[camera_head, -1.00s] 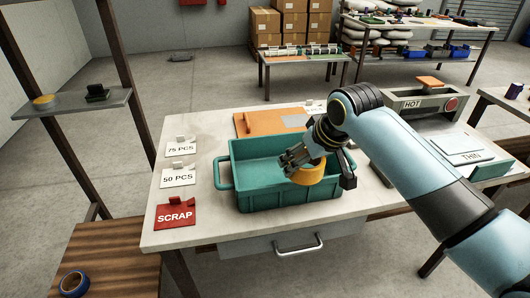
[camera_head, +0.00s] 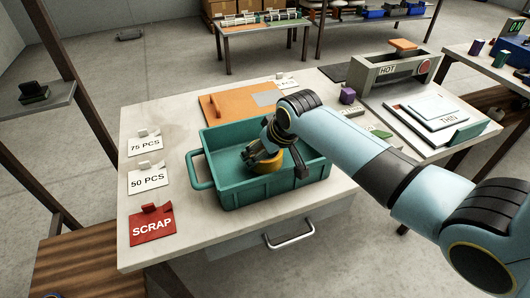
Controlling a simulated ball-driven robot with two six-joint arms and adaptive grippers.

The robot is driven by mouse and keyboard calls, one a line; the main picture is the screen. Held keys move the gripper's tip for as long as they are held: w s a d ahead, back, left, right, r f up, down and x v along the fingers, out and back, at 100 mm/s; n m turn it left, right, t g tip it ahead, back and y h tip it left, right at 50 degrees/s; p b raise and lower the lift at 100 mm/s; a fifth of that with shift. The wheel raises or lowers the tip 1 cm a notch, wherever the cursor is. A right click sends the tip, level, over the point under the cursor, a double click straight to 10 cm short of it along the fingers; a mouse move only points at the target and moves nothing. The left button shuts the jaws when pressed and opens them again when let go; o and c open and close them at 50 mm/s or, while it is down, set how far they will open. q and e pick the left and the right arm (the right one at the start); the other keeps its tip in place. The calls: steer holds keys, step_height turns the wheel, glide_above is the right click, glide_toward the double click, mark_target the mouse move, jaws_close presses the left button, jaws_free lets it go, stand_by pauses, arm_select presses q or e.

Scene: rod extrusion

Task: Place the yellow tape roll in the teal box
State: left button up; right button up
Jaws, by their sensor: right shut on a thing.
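The teal box (camera_head: 262,193) stands on the pale table, open at the top, with a handle on its left side. My right gripper (camera_head: 264,161) reaches into the box from the upper right. It is shut on the yellow tape roll (camera_head: 268,163), which is inside the box's outline, within its walls. Whether the roll touches the box floor I cannot tell. My left gripper does not show.
Cards reading 75 PCS (camera_head: 145,145), 50 PCS (camera_head: 148,179) and a red SCRAP card (camera_head: 152,224) stand left of the box. An orange board (camera_head: 222,107) lies behind it. A grey HOT machine (camera_head: 391,76) stands at the back right.

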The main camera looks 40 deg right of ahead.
steer(key=shift+f, duration=0.2)
steer(key=shift+f, duration=0.2)
steer(key=o, duration=1.1)
steer(key=shift+r, duration=0.1)
steer(key=shift+s+r, duration=0.1)
steer(key=shift+r, duration=0.1)
steer(key=p+v, duration=0.1)
steer(key=v, duration=1)
steer(key=shift+s+d+r, duration=0.1)
steer(key=shift+s+r, duration=0.1)
steer(key=shift+r, duration=0.15)
